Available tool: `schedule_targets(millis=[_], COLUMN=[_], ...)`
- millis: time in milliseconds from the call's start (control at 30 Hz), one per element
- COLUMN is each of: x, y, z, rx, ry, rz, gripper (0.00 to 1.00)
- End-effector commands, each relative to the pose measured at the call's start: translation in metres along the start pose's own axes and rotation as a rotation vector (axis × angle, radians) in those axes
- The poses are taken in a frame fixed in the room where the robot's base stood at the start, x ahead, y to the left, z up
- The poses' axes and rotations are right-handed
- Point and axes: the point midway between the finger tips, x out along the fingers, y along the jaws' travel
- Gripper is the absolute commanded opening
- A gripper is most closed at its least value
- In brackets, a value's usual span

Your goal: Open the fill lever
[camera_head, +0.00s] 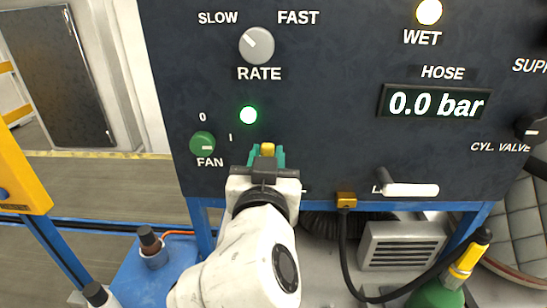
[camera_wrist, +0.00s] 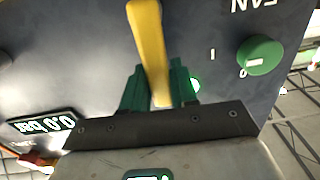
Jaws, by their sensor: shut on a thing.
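The yellow lever (camera_wrist: 150,45), which I take to be the fill lever, stands out from the dark control panel (camera_head: 330,120). In the head view only its yellow end (camera_head: 267,148) shows above my gripper (camera_head: 266,157). My gripper, with green fingers, is closed around the lever; the wrist view shows one finger on each side of it (camera_wrist: 158,80). My white arm hides the lever's base and any label by it. The display (camera_head: 436,103) marked HOSE reads 0.0 bar.
The green FAN knob (camera_head: 202,143) and a lit green lamp (camera_head: 248,115) are close at left. The RATE knob (camera_head: 257,45) is above. A yellow lamp (camera_head: 429,11) marked WET is lit.

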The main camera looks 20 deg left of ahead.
Motion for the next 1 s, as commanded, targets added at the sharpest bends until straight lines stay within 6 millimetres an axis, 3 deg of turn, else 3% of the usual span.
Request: schedule_targets(millis=[700,733,900,1000], x=[0.0003,0.0002,0.0001,0.0001], y=[-0.0049,-0.0049,-0.0047,-0.0046], z=[0.0022,0.0022,0.0015,0.0011], rx=[-0.073,-0.073,-0.071,-0.07], ry=[-0.004,-0.004,-0.002,-0.001], rz=[-0.001,-0.001,-0.001,0.0], gripper=[0.0,0.31,0.47,0.49])
